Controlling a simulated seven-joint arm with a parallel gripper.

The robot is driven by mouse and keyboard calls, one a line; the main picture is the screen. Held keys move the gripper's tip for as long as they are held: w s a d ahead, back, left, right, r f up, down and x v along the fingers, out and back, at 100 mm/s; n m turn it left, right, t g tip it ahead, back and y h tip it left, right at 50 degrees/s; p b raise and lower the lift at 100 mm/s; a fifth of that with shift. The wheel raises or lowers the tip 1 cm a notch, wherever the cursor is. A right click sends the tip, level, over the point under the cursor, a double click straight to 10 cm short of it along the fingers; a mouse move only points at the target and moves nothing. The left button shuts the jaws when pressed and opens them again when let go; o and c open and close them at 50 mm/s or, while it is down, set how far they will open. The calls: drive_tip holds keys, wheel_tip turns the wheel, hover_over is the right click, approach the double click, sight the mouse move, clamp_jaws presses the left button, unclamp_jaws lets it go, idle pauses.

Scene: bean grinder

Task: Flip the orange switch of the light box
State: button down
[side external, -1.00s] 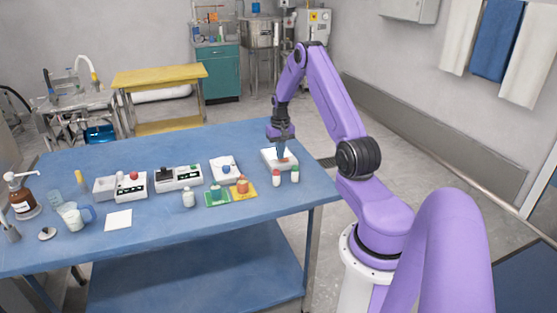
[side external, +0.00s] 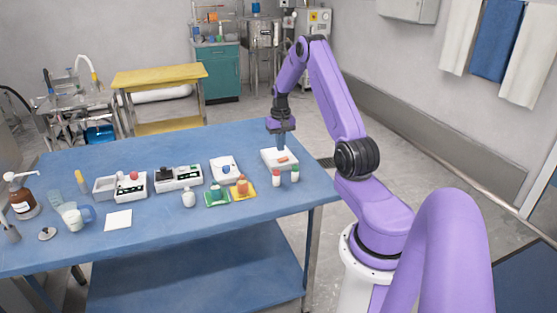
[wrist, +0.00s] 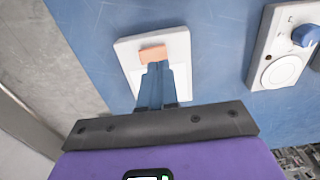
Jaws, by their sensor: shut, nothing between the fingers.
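The light box (side external: 268,155) is a white, flat box near the right end of the blue table. Its orange switch (side external: 283,158) is a small block on its top, and it also shows in the wrist view (wrist: 153,52). My gripper (side external: 281,149) points down over the light box with its blue-grey fingers together and nothing between them. In the wrist view the fingertips (wrist: 158,66) appear just below the switch's near edge. I cannot tell whether they touch it. Which way the switch is tipped is unclear.
A red-capped bottle (side external: 276,178) and a green-capped bottle (side external: 295,174) stand close in front of the light box. A white box with a blue knob (side external: 224,168) is to its left. Several other devices and containers fill the left table. Bare table lies behind the light box.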

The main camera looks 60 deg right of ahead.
drive_tip(key=shift+r, duration=1.65)
drive_tip(key=w+a+r+n, duration=0.3)
drive_tip(key=a, duration=0.6)
drive_tip(key=w+a+r+n, duration=0.2)
drive_tip(key=a+r, duration=0.1)
drive_tip(key=a, duration=0.7)
drive_tip(key=s+a+r+n, duration=0.1)
drive_tip(key=s+a+n, duration=0.15)
drive_tip(key=a, duration=0.45)
drive_tip(key=s+a+r+n, duration=0.2)
drive_tip(key=a+n, duration=0.1)
drive_tip(key=a, duration=0.4)
drive_tip(key=s+a+r+n, duration=0.2)
drive_tip(key=s+a+n, duration=0.4)
drive_tip(key=s+a, duration=0.55)
drive_tip(key=s+n, duration=0.5)
drive_tip(key=s, duration=0.8)
drive_tip(key=shift+a, duration=0.3)
